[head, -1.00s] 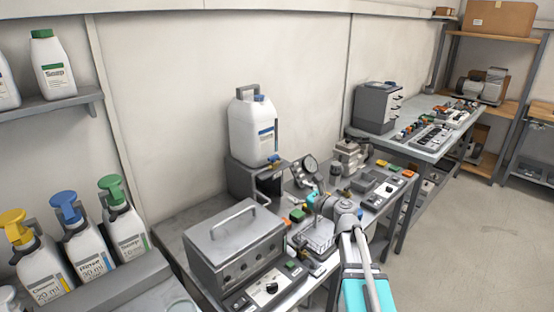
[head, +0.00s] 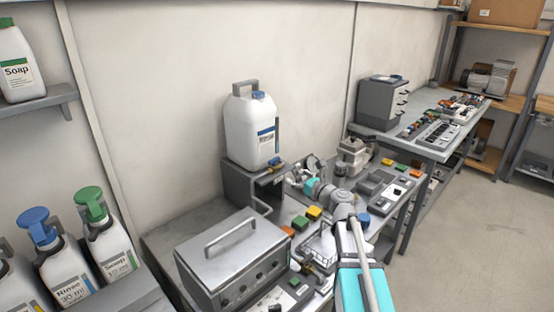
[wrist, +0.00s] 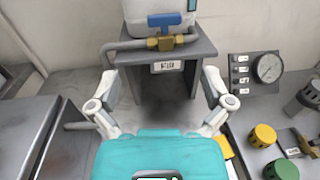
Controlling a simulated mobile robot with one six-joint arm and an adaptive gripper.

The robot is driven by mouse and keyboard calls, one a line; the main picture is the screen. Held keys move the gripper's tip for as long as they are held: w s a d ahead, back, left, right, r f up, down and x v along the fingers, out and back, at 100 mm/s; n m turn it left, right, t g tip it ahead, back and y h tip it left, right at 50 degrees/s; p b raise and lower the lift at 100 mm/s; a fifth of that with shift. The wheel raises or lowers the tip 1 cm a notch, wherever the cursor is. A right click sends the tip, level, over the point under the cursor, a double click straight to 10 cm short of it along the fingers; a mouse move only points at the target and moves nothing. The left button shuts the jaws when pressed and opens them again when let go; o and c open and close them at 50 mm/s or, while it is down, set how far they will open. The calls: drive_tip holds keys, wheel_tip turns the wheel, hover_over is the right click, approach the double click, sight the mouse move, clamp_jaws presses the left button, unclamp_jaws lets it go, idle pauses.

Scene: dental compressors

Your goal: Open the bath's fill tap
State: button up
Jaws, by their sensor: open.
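The fill tap is a brass valve (wrist: 165,43) with a blue handle (wrist: 164,20). It sits on a grey pipe at the foot of the white canister (head: 251,128), on top of a grey stand (wrist: 198,48). In the head view the tap is small, at the canister's base (head: 275,163). My gripper (wrist: 159,78) is open and empty, its fingers spread in front of and below the tap, apart from it. In the head view my gripper (head: 297,180) is beside the stand. The bath appears to be the grey lidded box (head: 235,262) in front of the stand.
Pump bottles (head: 104,237) stand at left. The wall is close behind the canister. Open floor (head: 480,240) lies at right.

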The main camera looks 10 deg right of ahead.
sight(275, 161)
drive_tip(key=shift+w+d, duration=0.1)
drive_tip(key=shift+d, duration=0.1)
drive_tip(key=shift+w, duration=0.1)
drive_tip(key=x, duration=1.3)
drive_tip(key=shift+w+a, duration=0.1)
drive_tip(key=shift+w, duration=0.1)
drive_tip(key=c, duration=1)
